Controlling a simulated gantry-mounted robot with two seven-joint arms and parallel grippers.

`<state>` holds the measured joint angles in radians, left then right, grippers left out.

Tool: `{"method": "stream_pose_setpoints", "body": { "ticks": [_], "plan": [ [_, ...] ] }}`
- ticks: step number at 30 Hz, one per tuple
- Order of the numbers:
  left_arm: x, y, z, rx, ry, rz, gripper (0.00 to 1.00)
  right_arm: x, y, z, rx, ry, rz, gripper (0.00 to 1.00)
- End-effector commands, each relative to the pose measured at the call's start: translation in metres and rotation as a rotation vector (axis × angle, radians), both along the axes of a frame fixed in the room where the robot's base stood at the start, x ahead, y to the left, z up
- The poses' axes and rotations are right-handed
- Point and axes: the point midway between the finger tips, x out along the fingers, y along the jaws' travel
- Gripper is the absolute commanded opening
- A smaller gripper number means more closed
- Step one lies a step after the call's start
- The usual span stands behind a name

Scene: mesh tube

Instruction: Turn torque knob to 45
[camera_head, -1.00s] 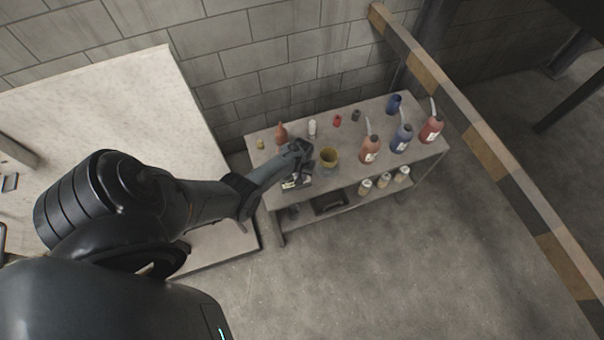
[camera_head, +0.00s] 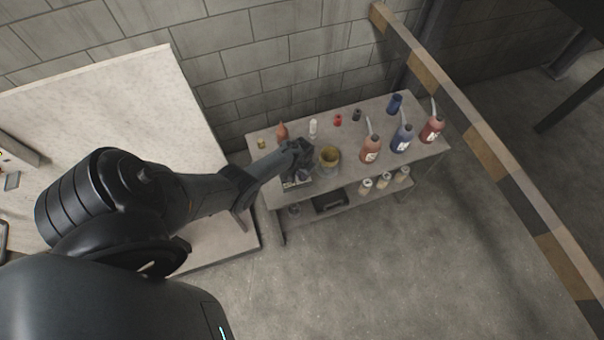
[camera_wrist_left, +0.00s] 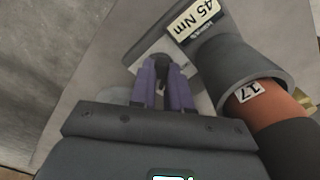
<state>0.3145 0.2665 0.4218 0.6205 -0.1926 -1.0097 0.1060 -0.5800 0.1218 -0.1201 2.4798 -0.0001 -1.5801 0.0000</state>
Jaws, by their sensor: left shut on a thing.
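The torque tool shows in the left wrist view as a pale plate (camera_wrist_left: 150,52) beside a dark grey cylinder (camera_wrist_left: 238,72). Its label (camera_wrist_left: 195,18) reads "45 Nm", upside down. A small dark knob (camera_wrist_left: 162,60) sits on the pale plate between the purple fingertips of my left gripper (camera_wrist_left: 165,76). The gripper is shut on this knob, and its fingers hide part of it. In the head view my left gripper (camera_head: 296,153) is over the near left part of the shelf table, with the small pale device (camera_head: 296,183) just below it. My right gripper is in neither view.
An orange part marked "17" (camera_wrist_left: 256,100) joins the cylinder. Small items line the table's back (camera_head: 313,128).

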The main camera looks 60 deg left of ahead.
Motion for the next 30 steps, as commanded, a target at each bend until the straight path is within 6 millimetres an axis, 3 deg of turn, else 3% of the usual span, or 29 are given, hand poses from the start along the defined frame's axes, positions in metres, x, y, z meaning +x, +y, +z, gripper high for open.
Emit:
{"method": "stream_pose_setpoints", "body": {
  "ticks": [4, 5, 9, 20, 30],
  "plan": [
    [0.000, 0.000, -0.001, 0.001, -0.002, 0.002, 0.00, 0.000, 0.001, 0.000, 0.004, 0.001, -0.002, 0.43],
    [0.000, 0.000, -0.001, 0.001, -0.002, 0.002, 0.21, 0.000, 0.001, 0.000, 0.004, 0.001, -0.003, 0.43],
    [0.000, 0.000, 0.000, 0.000, -0.001, 0.002, 0.43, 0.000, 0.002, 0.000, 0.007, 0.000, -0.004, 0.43],
    [0.000, 0.000, 0.004, 0.000, -0.001, 0.002, 0.43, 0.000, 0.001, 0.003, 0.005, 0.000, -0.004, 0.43],
    [0.000, 0.000, 0.052, 0.001, -0.003, 0.002, 0.43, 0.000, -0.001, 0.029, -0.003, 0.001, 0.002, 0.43]
  ]
}}
